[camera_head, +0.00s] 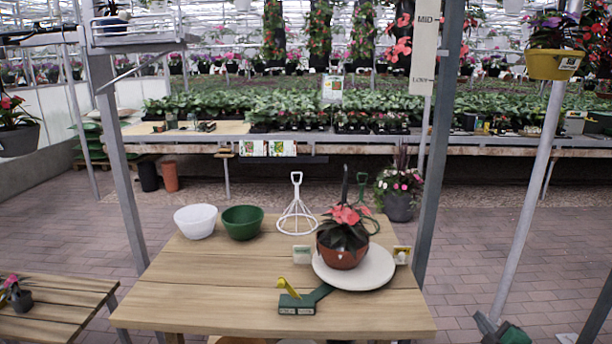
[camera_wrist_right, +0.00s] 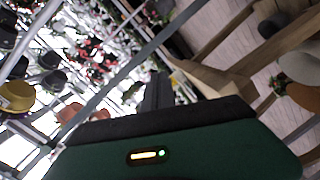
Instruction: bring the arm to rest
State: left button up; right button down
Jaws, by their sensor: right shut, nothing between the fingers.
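My right gripper (camera_head: 485,320) shows at the bottom right of the head view, low beside the table and apart from it. Its dark green body is partly cut off by the lower edge. In the right wrist view its dark fingers (camera_wrist_right: 157,92) are together with nothing between them. My left gripper is in neither view.
A wooden table (camera_head: 200,290) holds a white plate (camera_head: 375,272) with a potted red flower (camera_head: 343,255), a white bowl (camera_head: 195,221), a green bowl (camera_head: 243,221) and a green-yellow tool (camera_head: 298,303). Grey posts (camera_head: 438,150) stand nearby.

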jog(key=s+a+f+m+g, duration=0.4)
jog(key=s+a, duration=0.4)
jog(key=s, duration=0.1)
jog(key=s+a+f+m+g+y, duration=0.1)
jog(key=s+a+f+m+g, duration=0.25)
jog(key=s+a, duration=0.5)
jog(key=s+a+f+m+g, duration=0.3)
jog(key=s+a+m+g, duration=0.15)
jog(key=s+a, duration=0.4)
jog(key=s+r+p, duration=0.1)
jog(key=r+p, duration=0.7)
jog(key=s+r+g+p, duration=0.1)
jog(key=s+r+p, duration=0.1)
jog(key=r+p, duration=0.7)
jog(key=shift+s+d+p, duration=0.3)
jog(key=shift+d, duration=0.15)
